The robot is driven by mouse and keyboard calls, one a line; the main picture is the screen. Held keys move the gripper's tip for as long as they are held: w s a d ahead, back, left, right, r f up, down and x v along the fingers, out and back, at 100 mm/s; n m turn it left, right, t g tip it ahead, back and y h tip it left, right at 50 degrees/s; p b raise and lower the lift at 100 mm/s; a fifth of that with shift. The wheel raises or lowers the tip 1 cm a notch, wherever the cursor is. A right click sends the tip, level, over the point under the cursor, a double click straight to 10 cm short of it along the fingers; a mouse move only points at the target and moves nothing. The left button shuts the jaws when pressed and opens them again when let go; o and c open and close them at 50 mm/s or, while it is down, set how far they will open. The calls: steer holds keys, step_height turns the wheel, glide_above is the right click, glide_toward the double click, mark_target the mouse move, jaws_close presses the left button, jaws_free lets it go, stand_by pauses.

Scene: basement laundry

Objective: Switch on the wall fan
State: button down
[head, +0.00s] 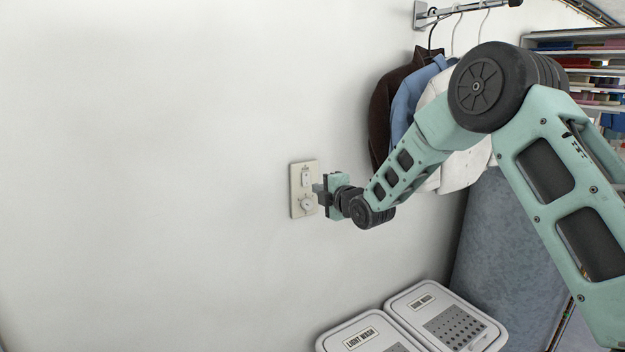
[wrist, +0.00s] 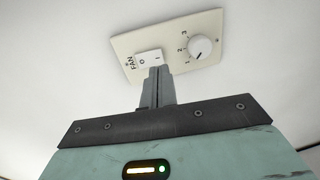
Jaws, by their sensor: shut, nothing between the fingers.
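The cream wall plate (head: 296,192) is on the white wall in the head view, with a white rocker switch (head: 306,177) above a round knob (head: 306,205). In the wrist view the plate (wrist: 128,46) is marked FAN, its rocker (wrist: 147,58) has O and I marks, and the knob (wrist: 201,48) has a scale with 1, 2 and 3. My gripper (head: 318,190) is shut and empty, right at the plate. In the wrist view its fingertips (wrist: 159,69) overlap the rocker's edge near the I end. I cannot tell whether they touch it or which way it is pressed. The fan is not in view.
Two lidded bins (head: 360,335) stand below at the right, one labelled LIGHT WASH. Clothes (head: 394,108) hang from a wall rail behind my arm, and shelves (head: 590,45) stand at the far right. The wall left of the plate is bare.

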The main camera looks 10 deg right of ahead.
mark_target(307, 185)
steer(key=shift+p+x, duration=0.9)
steer(key=shift+x, duration=0.9)
steer(key=shift+f, duration=0.15)
steer(key=b, duration=0.3)
steer(key=shift+w+a+f, duration=0.1)
steer(key=shift+w+f, duration=0.1)
steer(key=shift+f, duration=0.1)
steer(key=shift+r+p, duration=0.4)
steer(key=shift+p, duration=0.1)
steer(key=shift+f, duration=0.15)
